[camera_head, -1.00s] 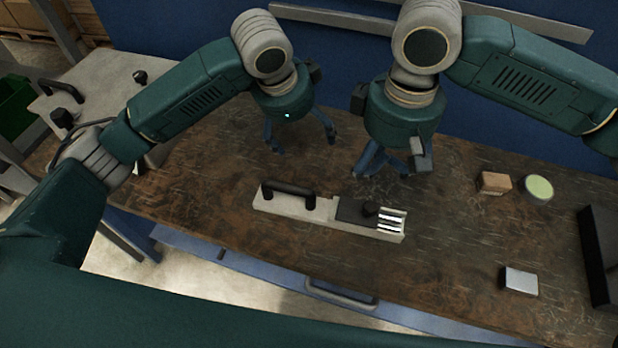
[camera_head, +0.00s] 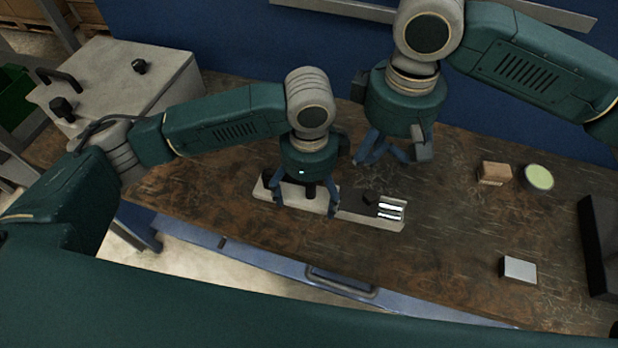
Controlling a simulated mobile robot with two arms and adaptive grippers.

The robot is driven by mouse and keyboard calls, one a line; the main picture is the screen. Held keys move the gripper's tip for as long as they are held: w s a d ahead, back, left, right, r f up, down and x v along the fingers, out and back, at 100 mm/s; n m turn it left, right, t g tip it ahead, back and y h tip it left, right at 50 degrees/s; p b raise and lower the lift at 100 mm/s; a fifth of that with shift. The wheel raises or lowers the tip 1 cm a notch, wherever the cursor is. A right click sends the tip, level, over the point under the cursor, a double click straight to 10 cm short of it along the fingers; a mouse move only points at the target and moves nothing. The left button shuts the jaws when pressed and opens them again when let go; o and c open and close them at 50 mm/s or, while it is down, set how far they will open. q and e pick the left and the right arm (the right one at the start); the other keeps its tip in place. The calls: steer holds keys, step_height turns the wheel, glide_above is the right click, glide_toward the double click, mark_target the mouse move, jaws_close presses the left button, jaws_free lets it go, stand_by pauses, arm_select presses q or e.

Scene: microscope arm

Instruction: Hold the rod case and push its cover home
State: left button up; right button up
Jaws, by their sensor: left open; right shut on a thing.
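The rod case (camera_head: 375,219) is a long pale block on the brown workbench. Bright rods (camera_head: 390,210) show at its right end. Its dark sliding cover, with a black knob (camera_head: 368,199), lies left of the rods; its left part is hidden by my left gripper. A black handle (camera_head: 293,190) stands on the case's left part. My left gripper (camera_head: 306,208) is open, pointing down, with its fingers around the handle area; contact cannot be told. My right gripper (camera_head: 384,158) hangs behind and above the case, apart from the knob.
A brown block (camera_head: 494,173), a round pale green-topped item (camera_head: 538,177) and a small silver-grey block (camera_head: 518,270) stand to the right. A dark box (camera_head: 598,245) is at the right edge. A grey cabinet (camera_head: 125,80) stands at left. The bench between case and these blocks is clear.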

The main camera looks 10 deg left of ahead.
mark_target(371, 195)
arm_select(q)
steer(key=shift+f, duration=1.1)
steer(key=c, duration=1.6)
steer(key=shift+c, duration=1.4)
arm_select(e)
steer(key=o, duration=0.3)
steer(key=shift+m, duration=0.5)
step_height(371, 195, down, 10)
steer(key=shift+r, duration=0.15)
steer(key=shift+c, duration=0.3)
